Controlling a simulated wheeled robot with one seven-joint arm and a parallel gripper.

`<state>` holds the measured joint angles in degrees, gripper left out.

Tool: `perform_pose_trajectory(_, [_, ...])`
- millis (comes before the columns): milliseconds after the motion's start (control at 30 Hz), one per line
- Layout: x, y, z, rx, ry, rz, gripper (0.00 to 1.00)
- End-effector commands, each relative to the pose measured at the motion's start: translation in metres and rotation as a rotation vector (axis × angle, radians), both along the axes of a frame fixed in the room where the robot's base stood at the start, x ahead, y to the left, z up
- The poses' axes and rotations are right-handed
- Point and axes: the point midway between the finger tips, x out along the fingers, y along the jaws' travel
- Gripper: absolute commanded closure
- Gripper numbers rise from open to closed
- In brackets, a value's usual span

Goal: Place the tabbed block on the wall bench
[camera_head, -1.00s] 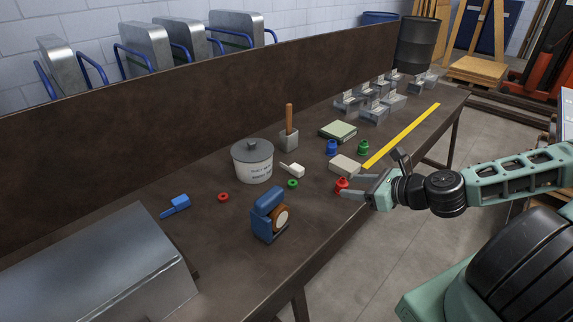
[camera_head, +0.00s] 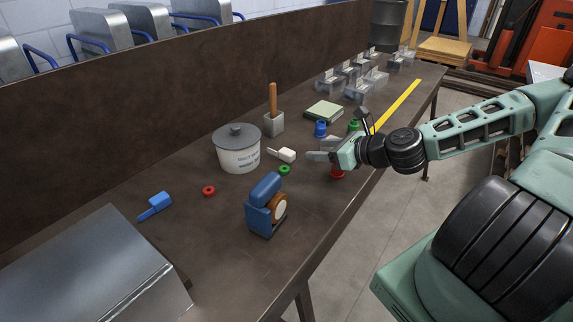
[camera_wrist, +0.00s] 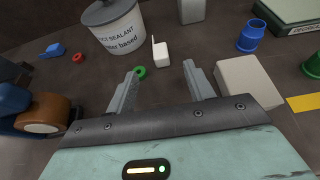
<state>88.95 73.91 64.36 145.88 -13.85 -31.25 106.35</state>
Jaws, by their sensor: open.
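A white block with a thin tab (camera_head: 287,155) lies on the dark brown bench (camera_head: 225,235) along the wall; it also shows in the wrist view (camera_wrist: 161,54). A blue block with a tab (camera_head: 156,203) lies further left on the bench, also in the wrist view (camera_wrist: 56,49). I cannot tell which of the two is the task's tabbed block. My gripper (camera_head: 320,149) is open and empty over the bench, just right of the white block. In the wrist view its fingers (camera_wrist: 161,72) point toward the white block, which lies beyond the tips.
A green ring (camera_wrist: 140,71) lies close to the left fingertip. A pale block (camera_wrist: 247,85) sits right of the right finger. A blue tape dispenser (camera_head: 264,205), a red ring (camera_head: 209,190) and a mallet (camera_head: 273,112) stand around.

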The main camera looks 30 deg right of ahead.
Motion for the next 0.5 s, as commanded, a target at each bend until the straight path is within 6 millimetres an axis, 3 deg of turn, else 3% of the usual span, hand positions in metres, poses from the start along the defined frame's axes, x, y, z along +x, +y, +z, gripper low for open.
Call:
perform_pose_trajectory(33, [0.003,0.001,-0.008,-0.003,-0.001,0.002,0.47])
perform_pose_trajectory(267, [0.012,0.008,-0.012,-0.004,-0.001,0.004,0.47])
perform_pose_trajectory(500, [0.050,0.024,-0.023,0.000,0.000,0.006,0.47])
